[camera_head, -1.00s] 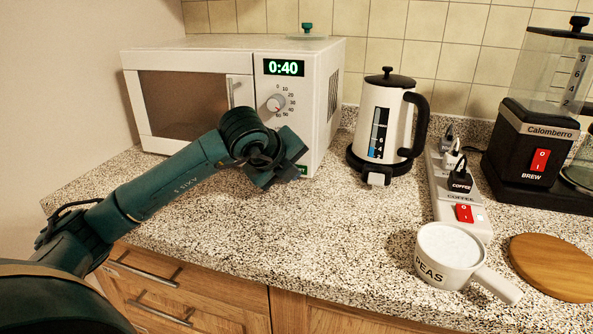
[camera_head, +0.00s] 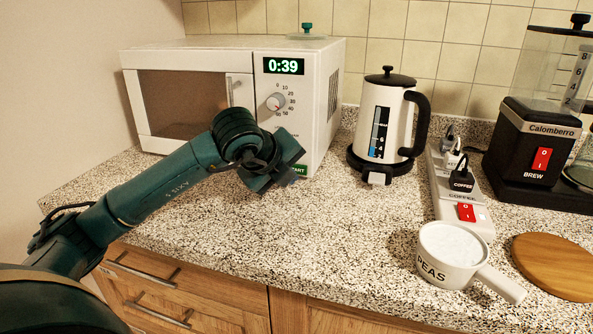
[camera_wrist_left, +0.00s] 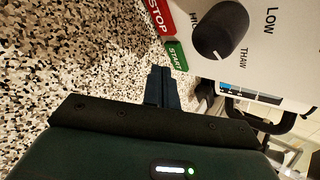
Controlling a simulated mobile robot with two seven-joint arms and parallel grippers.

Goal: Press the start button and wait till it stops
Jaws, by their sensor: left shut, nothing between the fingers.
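The white microwave (camera_head: 185,72) stands at the back left, with its door closed. Its green display (camera_head: 283,66) reads 0:39. The green START button (camera_head: 299,170) shows partly at the lower right of its front, the rest hidden by my gripper; it also shows in the left wrist view (camera_wrist_left: 176,57), beside the red STOP button (camera_wrist_left: 159,17). My left gripper (camera_head: 288,163) is shut and empty, in front of the lower control panel. In the left wrist view its fingertips (camera_wrist_left: 162,73) are close to the START button and seem apart from it. My right gripper is not in view.
A white kettle (camera_head: 383,120) stands right of the microwave. A power strip (camera_head: 447,185), a white PEAS pot (camera_head: 447,258), a round wooden board (camera_head: 555,262) and a coffee maker (camera_head: 535,150) are further right. The counter's front middle is clear.

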